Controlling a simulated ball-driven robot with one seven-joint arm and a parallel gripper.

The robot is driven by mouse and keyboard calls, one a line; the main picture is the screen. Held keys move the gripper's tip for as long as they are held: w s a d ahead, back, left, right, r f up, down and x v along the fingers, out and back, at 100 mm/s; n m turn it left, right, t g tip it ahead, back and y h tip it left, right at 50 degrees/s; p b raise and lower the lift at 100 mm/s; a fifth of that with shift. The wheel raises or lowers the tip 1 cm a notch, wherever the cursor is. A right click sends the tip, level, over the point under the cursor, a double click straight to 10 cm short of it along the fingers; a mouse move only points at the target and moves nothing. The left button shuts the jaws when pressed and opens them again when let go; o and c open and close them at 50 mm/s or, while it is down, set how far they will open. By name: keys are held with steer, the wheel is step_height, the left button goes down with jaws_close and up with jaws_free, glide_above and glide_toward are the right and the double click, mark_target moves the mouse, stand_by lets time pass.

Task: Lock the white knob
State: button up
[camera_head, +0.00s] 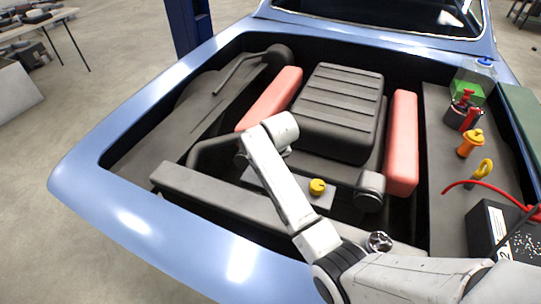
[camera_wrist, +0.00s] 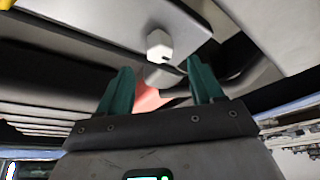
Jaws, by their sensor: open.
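The white knob (camera_wrist: 158,46) shows in the wrist view as a small faceted piece on a grey panel, just beyond my fingertips. My gripper (camera_wrist: 160,82) is open, with its two teal fingers apart and nothing between them. The knob appears between the fingers' directions but farther off; I see no contact. In the head view my arm's pale wrist (camera_head: 281,130) is over the engine bay, left of a yellow cap (camera_head: 317,187). My fingers and the white knob are hidden in that view.
The blue car body (camera_head: 150,235) rims the engine bay. A ribbed black engine cover (camera_head: 337,110) stands between two red blocks (camera_head: 402,145) (camera_head: 270,98). At right are an orange cap (camera_head: 470,142), a yellow dipstick handle (camera_head: 485,168) and a black battery (camera_head: 490,230).

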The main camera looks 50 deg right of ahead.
steer(key=v, duration=0.6)
stand_by(0.6)
